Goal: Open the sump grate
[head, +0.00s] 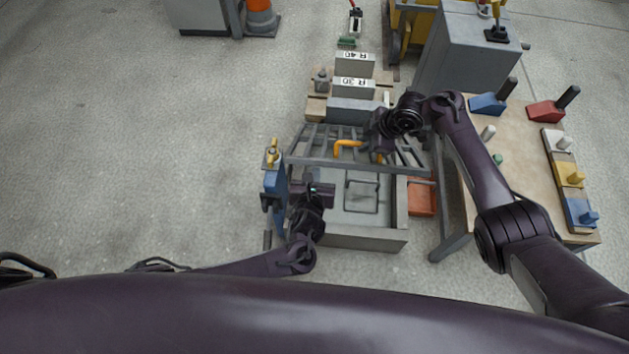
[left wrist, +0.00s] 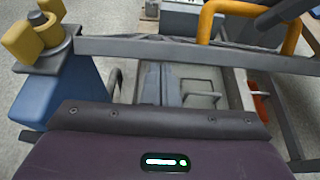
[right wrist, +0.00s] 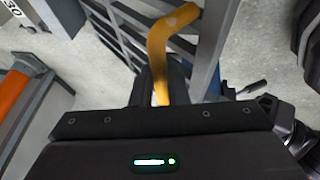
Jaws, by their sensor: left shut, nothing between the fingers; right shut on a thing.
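The sump grate (head: 310,160) is a grey barred frame above the grey sump box (head: 400,238); its near edge is raised and the grate looks tilted. Its orange handle (head: 347,145) stands on the bars. My right gripper (head: 380,154) is shut on the orange handle, which rises between the fingers in the right wrist view (right wrist: 160,60). My left gripper (head: 318,192) is shut and empty, low beside the blue post (head: 275,185) and below the grate's near edge bar (left wrist: 200,52). A wire loop (head: 362,196) shows inside the sump.
The blue post has a yellow knob (left wrist: 35,38) at the grate's left. A table (head: 520,190) with coloured handled blocks stands to the right. Weight blocks (head: 352,88) sit behind the sump. An orange-red bin (head: 422,197) lies between sump and table. The floor left is clear.

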